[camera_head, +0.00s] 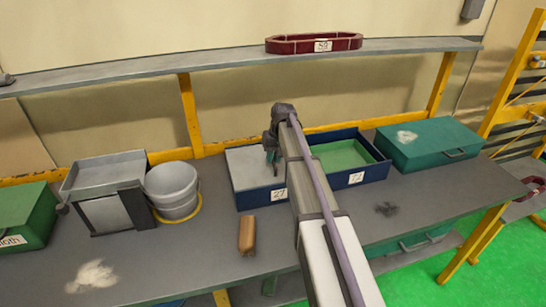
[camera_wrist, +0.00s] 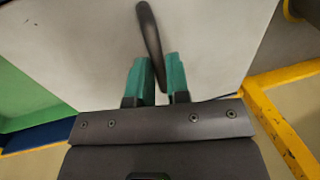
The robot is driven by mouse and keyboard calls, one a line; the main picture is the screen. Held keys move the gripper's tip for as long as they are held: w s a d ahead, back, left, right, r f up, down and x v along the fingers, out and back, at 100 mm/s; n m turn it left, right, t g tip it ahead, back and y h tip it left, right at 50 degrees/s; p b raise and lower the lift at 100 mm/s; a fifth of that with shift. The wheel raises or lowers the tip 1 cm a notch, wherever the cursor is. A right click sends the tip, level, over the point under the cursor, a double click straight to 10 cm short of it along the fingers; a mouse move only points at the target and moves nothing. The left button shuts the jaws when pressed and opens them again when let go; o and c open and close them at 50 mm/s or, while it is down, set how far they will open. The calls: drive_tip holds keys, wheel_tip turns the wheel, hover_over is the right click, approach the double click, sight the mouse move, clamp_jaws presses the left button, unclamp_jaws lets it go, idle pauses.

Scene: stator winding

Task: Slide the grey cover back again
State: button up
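A blue two-part box stands on the table, with a front wall (camera_head: 262,198) and number labels. The flat grey cover (camera_head: 247,168) lies over its left part. The right part is uncovered and shows a green inside (camera_head: 343,155). In the wrist view the grey cover (camera_wrist: 75,45) fills most of the picture, with a dark bar handle (camera_wrist: 150,32) on it. My gripper (camera_head: 271,155) is over the right side of the cover. In the wrist view its green fingers (camera_wrist: 157,75) stand on both sides of the handle with almost no gap.
A teal case (camera_head: 428,146) stands right of the box. A grey bucket (camera_head: 173,190) and a metal tray unit (camera_head: 105,180) stand left. A brown block (camera_head: 247,236) lies in front. A yellow rail and a shelf (camera_head: 200,65) run behind the box.

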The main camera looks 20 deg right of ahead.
drive_tip(key=o, duration=0.4)
wheel_tip(320, 180, up, 11)
drive_tip(key=d+p, duration=0.2)
drive_tip(key=p, duration=0.8)
drive_tip(key=shift+f+p, duration=0.2)
drive_tip(key=shift+p, duration=0.15)
drive_tip(key=shift+s, duration=0.1)
drive_tip(key=s+a+f+b, duration=0.2)
drive_tip(key=s+a, duration=0.3)
drive_tip(key=s, duration=0.4)
drive_tip(key=s+a+f+h+b, duration=0.1)
drive_tip(key=s+a+f+b, duration=0.1)
drive_tip(key=s+a, duration=0.4)
drive_tip(key=s+a+f+n+h+b, duration=0.1)
drive_tip(key=s+a+f+b, duration=0.2)
drive_tip(key=s, duration=1)
drive_tip(key=a, duration=0.2)
drive_tip(key=shift+s+a+f, duration=0.15)
drive_tip(key=shift+s+a, duration=0.1)
drive_tip(key=shift+a, duration=0.15)
